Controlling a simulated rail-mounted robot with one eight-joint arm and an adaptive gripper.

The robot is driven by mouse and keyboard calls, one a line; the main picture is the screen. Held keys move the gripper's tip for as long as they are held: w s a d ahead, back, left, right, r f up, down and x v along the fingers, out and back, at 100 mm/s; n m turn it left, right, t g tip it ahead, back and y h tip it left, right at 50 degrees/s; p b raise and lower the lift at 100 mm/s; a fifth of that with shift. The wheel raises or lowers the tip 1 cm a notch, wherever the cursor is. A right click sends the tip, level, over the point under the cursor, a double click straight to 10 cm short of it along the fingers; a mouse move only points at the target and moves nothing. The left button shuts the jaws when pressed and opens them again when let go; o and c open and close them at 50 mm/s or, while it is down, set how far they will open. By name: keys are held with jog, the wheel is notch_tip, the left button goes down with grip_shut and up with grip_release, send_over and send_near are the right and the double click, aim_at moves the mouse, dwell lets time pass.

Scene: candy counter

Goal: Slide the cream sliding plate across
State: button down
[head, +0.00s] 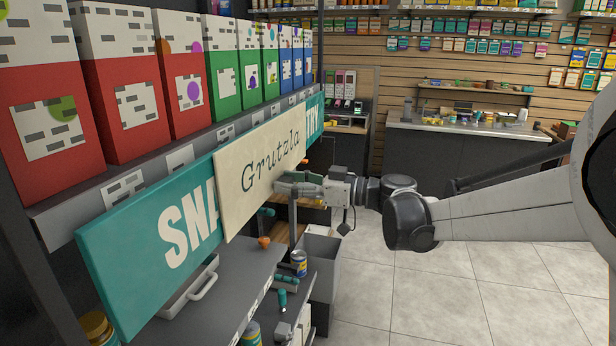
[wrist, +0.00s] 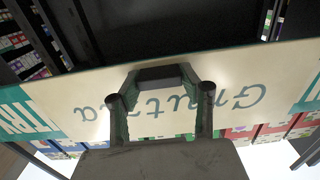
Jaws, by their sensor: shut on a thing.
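The cream sliding plate (head: 252,182), lettered "Grutzla", sits in front of a long teal sign (head: 135,265) and covers its middle. "SNA" shows to its left and "TRY" to its right. My gripper (head: 281,187) is at the plate's lower right part, shut on it. In the wrist view the plate (wrist: 75,105) appears upside down, with teal at both ends. There my gripper (wrist: 163,74) lies across the plate's face, its tips near one long edge. The exact contact is hard to see.
Red, green and blue boxes (head: 188,85) stand on the shelf above the sign. Below are a grey shelf (head: 235,285) with a white handled tray (head: 190,287), a can (head: 299,263) and a grey bin (head: 322,262). Tiled floor (head: 420,290) to the right is clear.

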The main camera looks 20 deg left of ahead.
jog(key=s, duration=0.6)
jog(key=s+d+b, duration=0.1)
jog(key=s, duration=1.3)
jog(key=shift+s+d, duration=0.1)
jog(key=shift+d, duration=0.05)
jog(key=c, duration=1)
grip_release()
jog(key=shift+s+r, duration=0.1)
jog(key=shift+s, duration=0.15)
jog(key=shift+c, duration=0.2)
jog(key=shift+w, duration=0.15)
jog(key=shift+d, duration=0.5)
send_near(231, 230)
jog(key=d, duration=0.4)
jog(key=shift+w+d, duration=0.1)
jog(key=shift+d, duration=0.3)
